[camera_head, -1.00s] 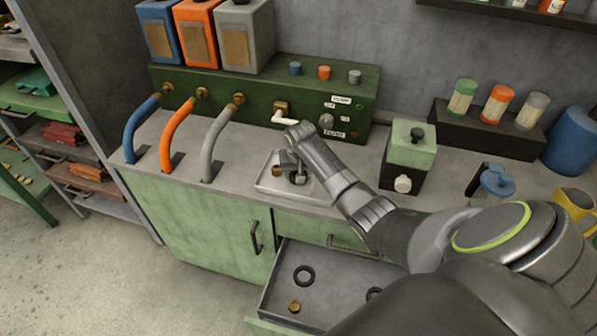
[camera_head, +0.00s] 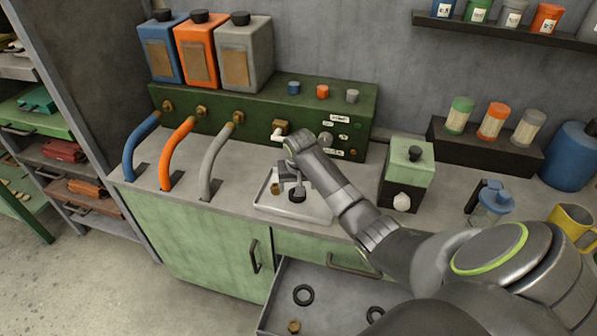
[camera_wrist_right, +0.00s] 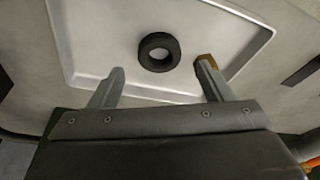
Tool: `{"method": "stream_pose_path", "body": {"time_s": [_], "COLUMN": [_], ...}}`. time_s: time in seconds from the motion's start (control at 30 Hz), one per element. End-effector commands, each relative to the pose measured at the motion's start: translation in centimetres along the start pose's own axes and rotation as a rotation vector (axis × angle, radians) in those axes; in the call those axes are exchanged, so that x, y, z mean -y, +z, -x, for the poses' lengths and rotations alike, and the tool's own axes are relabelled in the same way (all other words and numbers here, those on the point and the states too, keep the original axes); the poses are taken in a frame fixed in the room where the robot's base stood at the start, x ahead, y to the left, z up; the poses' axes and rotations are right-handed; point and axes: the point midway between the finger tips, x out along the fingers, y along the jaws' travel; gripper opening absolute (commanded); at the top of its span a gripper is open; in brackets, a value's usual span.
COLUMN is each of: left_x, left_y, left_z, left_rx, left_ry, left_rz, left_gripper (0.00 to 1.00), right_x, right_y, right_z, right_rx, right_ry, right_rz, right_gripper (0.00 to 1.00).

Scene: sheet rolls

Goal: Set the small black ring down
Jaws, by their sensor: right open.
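The small black ring (camera_wrist_right: 158,67) lies flat on the floor of the shallow light metal tray (camera_wrist_right: 95,35) in the right wrist view. In the head view the ring (camera_head: 298,197) shows in the tray (camera_head: 318,215), just under my right gripper (camera_head: 288,186). In the wrist view my right gripper (camera_wrist_right: 160,84) is open. Its fingers are spread wide, with the ring beyond the tips and clear of both. A brass nut (camera_wrist_right: 207,60) sits in the tray, partly behind the right-hand fingertip. My left gripper is not in view.
An open drawer (camera_head: 335,300) below holds two more black rings (camera_head: 303,304) and a brass piece (camera_head: 293,326). A green panel with a tap (camera_head: 278,134) stands behind the tray. A green box (camera_head: 407,178) stands to the right.

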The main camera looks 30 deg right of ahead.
Motion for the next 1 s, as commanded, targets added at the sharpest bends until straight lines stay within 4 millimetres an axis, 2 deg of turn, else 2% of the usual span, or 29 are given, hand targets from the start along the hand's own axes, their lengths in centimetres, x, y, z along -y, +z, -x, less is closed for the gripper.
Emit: {"method": "stream_pose_path", "body": {"time_s": [0.2, 0.43, 0.6, 1.0], "left_x": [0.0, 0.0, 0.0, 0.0], "left_y": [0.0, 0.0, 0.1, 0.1], "left_z": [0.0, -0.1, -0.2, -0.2], "left_rx": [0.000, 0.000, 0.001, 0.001], "left_ry": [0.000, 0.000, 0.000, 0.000], "left_rz": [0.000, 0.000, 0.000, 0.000], "left_gripper": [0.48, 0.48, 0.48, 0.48], "right_x": [0.0, 0.0, 0.0, 0.0], "right_y": [-0.1, -0.1, 0.0, 0.0], "right_z": [4.2, 7.3, 8.0, 8.1], "right_rx": [-0.005, -0.004, -0.001, -0.001], "right_ry": [-0.001, 0.000, 0.000, 0.000], "right_rz": [0.001, 0.001, 0.000, 0.000], "right_gripper": [0.73, 0.73, 0.73, 0.73]}}
